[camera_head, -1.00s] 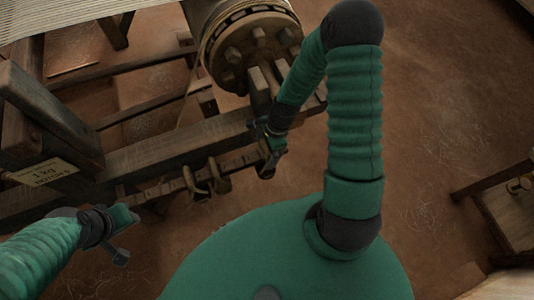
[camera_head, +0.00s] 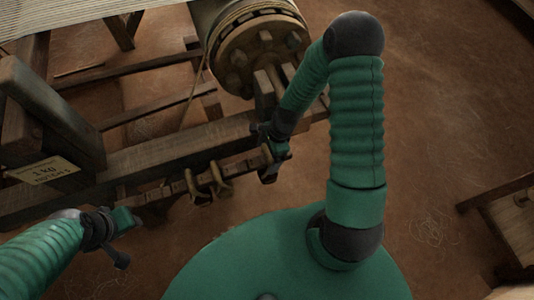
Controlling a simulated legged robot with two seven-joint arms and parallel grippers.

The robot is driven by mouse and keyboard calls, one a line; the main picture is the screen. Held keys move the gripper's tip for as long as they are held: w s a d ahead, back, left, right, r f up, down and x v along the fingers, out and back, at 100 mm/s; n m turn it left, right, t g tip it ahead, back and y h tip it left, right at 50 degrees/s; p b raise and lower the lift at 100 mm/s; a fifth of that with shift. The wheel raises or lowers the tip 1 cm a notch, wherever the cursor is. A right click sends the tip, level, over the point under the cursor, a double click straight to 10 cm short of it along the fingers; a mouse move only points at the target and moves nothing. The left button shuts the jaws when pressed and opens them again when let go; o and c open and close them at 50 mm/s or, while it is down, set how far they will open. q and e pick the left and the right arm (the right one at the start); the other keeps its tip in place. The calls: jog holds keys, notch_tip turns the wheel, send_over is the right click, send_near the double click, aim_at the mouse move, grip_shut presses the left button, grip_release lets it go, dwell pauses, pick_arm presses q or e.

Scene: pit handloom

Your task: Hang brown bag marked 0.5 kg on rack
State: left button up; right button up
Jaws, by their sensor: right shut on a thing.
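My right gripper (camera_head: 276,152) is at the right end of a notched wooden bar, in front of the loom's drum. It is shut on a small brown thing, mostly hidden by the gripper; I cannot read any mark on it. Brown hook-like pieces (camera_head: 221,184) sit on the notched bar (camera_head: 150,191), left of this gripper. I cannot tell whether this bar is the rack. My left gripper (camera_head: 128,219) is at the lower left, below the bar's left end. Its jaw opening is unclear. No bag marked 0.5 kg is legible.
A pale card reading 1 kg (camera_head: 44,170) is on the thick wooden post at left. A large round drum (camera_head: 258,52) and loom beams stand behind the bar. A wooden piece of furniture (camera_head: 515,220) is at the right edge. The brown floor between is clear.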

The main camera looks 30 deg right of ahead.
jog(key=shift+s+f, duration=0.1)
jog(key=shift+f, duration=0.1)
jog(key=o, duration=1.8)
jog(key=shift+f, duration=0.1)
jog(key=w+p+v, duration=0.1)
jog(key=p+v, duration=0.3)
jog(key=v, duration=1.3)
jog(key=s+a+r+n+h+p, duration=0.1)
jog(key=a+r+n, duration=0.2)
jog(key=n, duration=0.4)
jog(key=s+a+r+n+t+h+p, duration=0.1)
jog(key=s+a+r+n+p, duration=0.1)
jog(key=r+n, duration=0.2)
jog(key=s+a+r+n+t+h+p, duration=0.1)
jog(key=a+r+n+p, duration=0.1)
jog(key=n, duration=0.7)
jog(key=shift+s+a+r+n, duration=0.1)
jog(key=shift+a+r+n, duration=0.1)
jog(key=shift+a+r, duration=0.35)
jog(key=shift+s+a+r+n, duration=0.1)
jog(key=shift+a+r+n, duration=0.15)
jog(key=shift+r, duration=0.45)
